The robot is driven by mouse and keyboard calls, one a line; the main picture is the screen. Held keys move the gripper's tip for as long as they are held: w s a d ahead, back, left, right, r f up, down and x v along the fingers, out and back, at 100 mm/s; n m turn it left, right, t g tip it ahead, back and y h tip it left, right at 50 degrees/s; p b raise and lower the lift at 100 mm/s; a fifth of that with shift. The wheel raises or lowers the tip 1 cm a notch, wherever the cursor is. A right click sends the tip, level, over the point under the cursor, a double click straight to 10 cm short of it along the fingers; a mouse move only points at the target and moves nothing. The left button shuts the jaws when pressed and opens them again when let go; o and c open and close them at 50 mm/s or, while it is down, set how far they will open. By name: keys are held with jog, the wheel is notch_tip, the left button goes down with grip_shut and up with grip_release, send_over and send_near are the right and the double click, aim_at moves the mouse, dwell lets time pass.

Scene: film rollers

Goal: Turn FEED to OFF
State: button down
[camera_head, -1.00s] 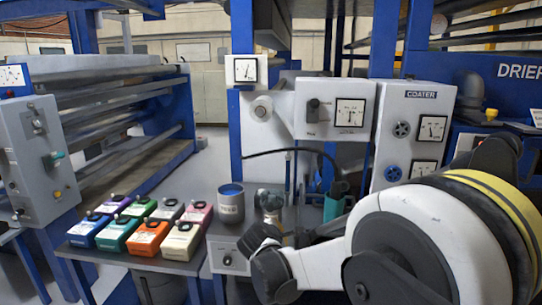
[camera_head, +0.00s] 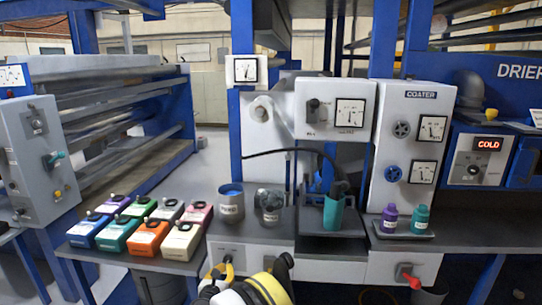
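No FEED label can be read. A grey panel (camera_head: 224,249) under the front edge of the middle bench carries a small dark knob, now mostly hidden behind my arm. My gripper (camera_head: 214,274) is low in the picture in front of this panel, with my arm's yellow and black band beside it. Its fingers are small and overlapped, so I cannot tell whether they are open or touching the knob. Another black knob (camera_head: 313,104) is on the upper grey box beside a dial; its small label is unreadable. A red handle (camera_head: 409,275) is on the lower right panel.
Coloured boxes (camera_head: 148,236) stand on the left bench. Purple (camera_head: 389,218) and teal (camera_head: 420,218) bottles stand at right. The COATER panel (camera_head: 411,145) is behind.

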aim_at(226, 252)
jog(key=shift+r+x, duration=0.2)
jog(key=shift+x, duration=0.65)
jog(key=shift+r+x, duration=0.2)
jog(key=shift+x, duration=0.7)
jog(key=shift+r+x, duration=0.2)
jog(key=shift+x, duration=0.65)
jog(key=shift+w+d, duration=0.1)
jog(key=shift+w, duration=0.1)
jog(key=shift+a, duration=0.2)
jog(key=shift+a+r, duration=0.15)
jog(key=shift+a, duration=0.5)
jog(key=shift+w+a, duration=0.1)
jog(key=shift+a, duration=0.35)
jog(key=shift+a, duration=0.15)
